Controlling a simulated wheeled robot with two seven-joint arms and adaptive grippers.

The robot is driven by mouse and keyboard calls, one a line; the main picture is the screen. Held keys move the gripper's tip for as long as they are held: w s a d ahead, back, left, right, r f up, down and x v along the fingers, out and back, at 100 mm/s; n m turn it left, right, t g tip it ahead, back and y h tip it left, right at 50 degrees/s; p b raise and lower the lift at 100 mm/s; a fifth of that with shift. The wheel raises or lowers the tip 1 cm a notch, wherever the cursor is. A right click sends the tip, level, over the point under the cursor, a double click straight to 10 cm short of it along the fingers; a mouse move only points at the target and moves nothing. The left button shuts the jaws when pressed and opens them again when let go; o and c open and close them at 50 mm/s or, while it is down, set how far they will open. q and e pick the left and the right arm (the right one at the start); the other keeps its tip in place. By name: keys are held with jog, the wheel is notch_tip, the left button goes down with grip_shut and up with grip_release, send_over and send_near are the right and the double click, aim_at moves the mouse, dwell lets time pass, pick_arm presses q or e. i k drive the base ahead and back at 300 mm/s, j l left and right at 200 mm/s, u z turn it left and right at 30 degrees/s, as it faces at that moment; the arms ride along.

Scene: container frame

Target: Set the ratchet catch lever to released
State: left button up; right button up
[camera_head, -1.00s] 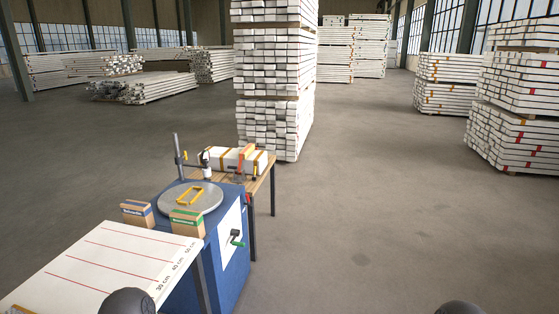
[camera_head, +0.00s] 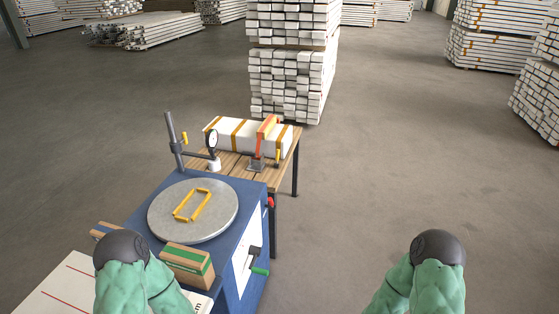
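A blue cabinet (camera_head: 238,205) carries a round grey plate (camera_head: 221,222) with a yellow rectangular frame (camera_head: 192,205) lying on it. On the cabinet's right side are a small black lever (camera_head: 255,251), a green handle (camera_head: 260,271) below it, and a red knob (camera_head: 270,203) near the top. Behind, an orange lever-like part (camera_head: 267,128) stands upright by a strapped white bundle, with a small yellow piece (camera_head: 278,157) beside it. I cannot tell which part is the ratchet catch lever. Green arm parts of mine with dark round caps show at the bottom; no gripper fingers are visible.
A green-banded box (camera_head: 187,264) sits at the cabinet's near edge. A marked white board (camera_head: 52,290) is at lower left.

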aim_at(277, 165)
jog(key=i+l, duration=0.25)
jog(key=i, duration=0.25)
jog(key=i+l, duration=0.25)
jog(key=i, duration=0.25)
jog(key=i+l+u, duration=0.1)
jog(key=i+l, duration=0.15)
jog(key=i, duration=0.25)
jog(key=i+l, duration=0.3)
jog(key=i, duration=0.2)
jog(key=i+l, duration=0.25)
jog(key=i, duration=0.25)
jog(key=u, duration=0.05)
